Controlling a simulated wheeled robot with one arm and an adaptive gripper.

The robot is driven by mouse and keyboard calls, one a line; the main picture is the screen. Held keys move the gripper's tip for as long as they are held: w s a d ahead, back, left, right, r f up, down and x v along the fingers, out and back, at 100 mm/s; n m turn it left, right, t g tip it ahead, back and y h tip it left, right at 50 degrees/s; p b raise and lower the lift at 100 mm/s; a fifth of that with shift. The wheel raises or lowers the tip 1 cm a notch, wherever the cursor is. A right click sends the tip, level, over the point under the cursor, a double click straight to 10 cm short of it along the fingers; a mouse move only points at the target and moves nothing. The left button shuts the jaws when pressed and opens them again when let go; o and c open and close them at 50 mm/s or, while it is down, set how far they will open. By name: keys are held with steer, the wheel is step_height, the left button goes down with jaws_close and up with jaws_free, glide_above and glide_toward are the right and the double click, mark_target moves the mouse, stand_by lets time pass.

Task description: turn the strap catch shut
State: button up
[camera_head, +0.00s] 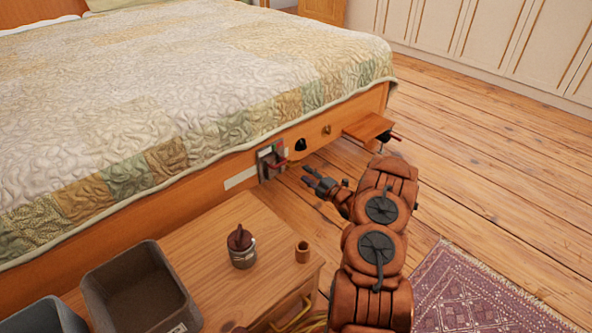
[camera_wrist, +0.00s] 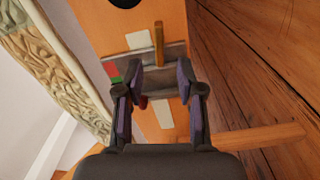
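The strap catch appears to be the grey plate (camera_head: 265,162) on the bed's wooden side rail, with a red part (camera_head: 281,163) at its right. In the wrist view the grey plate (camera_wrist: 172,82) lies across a pale strip (camera_wrist: 163,112), with a narrow brown bar (camera_wrist: 158,42) standing out at its upper edge. Green and red marks (camera_wrist: 114,72) show at its left end. My gripper (camera_head: 308,176) is right of and slightly below the plate in the head view. In the wrist view my gripper (camera_wrist: 160,75) is open, fingers apart and nothing gripped; contact cannot be told.
A small wooden shelf (camera_head: 366,126) juts from the rail. Floor to the right is clear, with a purple rug (camera_head: 480,290).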

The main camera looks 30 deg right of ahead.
mark_target(295, 166)
steer(key=w, duration=0.2)
steer(key=w+b, duration=0.1)
steer(key=w, duration=0.1)
steer(key=w+a+b, duration=0.1)
steer(key=shift+w+f, duration=0.1)
steer(key=shift+w, duration=0.3)
steer(key=shift+w+b, duration=0.35)
steer(key=shift+w, duration=0.15)
jaws_close()
steer(key=shift+d, duration=0.1)
